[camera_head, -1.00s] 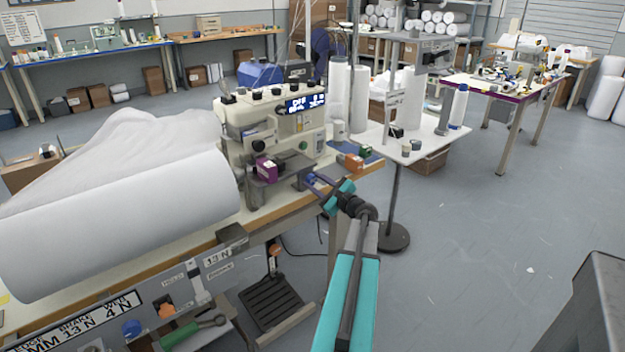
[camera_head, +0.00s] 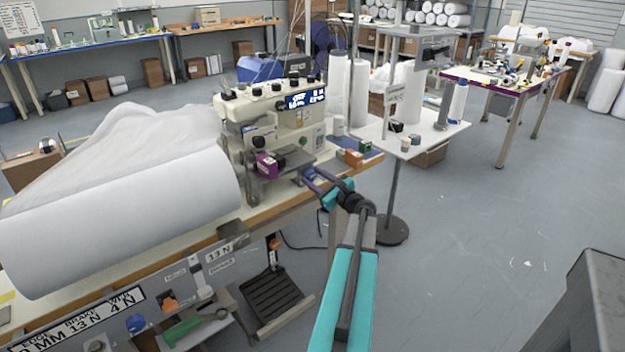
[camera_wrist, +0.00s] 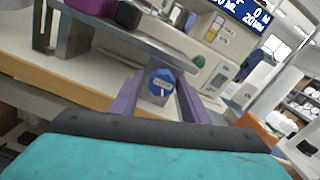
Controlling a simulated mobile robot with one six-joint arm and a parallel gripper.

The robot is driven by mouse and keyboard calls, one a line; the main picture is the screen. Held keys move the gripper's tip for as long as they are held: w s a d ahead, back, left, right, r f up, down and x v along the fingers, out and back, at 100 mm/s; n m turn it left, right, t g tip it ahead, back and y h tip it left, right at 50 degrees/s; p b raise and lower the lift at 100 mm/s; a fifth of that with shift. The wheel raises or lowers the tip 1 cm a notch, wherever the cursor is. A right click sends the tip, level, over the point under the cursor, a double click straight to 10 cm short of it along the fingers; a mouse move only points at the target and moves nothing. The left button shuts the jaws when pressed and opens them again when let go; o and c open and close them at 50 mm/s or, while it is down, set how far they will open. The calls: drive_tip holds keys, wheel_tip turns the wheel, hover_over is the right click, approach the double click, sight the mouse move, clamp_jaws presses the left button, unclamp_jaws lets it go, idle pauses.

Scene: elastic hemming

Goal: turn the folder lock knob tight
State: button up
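In the head view the knob (camera_head: 309,174) is small and partly hidden by my fingers. My gripper (camera_wrist: 160,90) has two purple fingers reaching toward the knob, one on each side of it. The fingers are apart, with narrow gaps seeming to show beside the knob; contact is not clear. In the head view my gripper (camera_head: 317,180) is at the machine's right front.
A purple knob (camera_head: 266,165) sits just left on the machine. A large white fabric roll (camera_head: 120,220) fills the table's left.

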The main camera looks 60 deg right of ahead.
drive_tip(key=shift+o, duration=0.6)
drive_tip(key=shift+s, duration=0.1)
drive_tip(key=shift+s, duration=0.1)
drive_tip(key=shift+s, duration=0.2)
drive_tip(key=b+v, duration=0.1)
drive_tip(key=v, duration=1.2)
drive_tip(key=shift+b, duration=0.3)
drive_tip(key=shift+s+a, duration=0.1)
drive_tip(key=shift+s, duration=0.05)
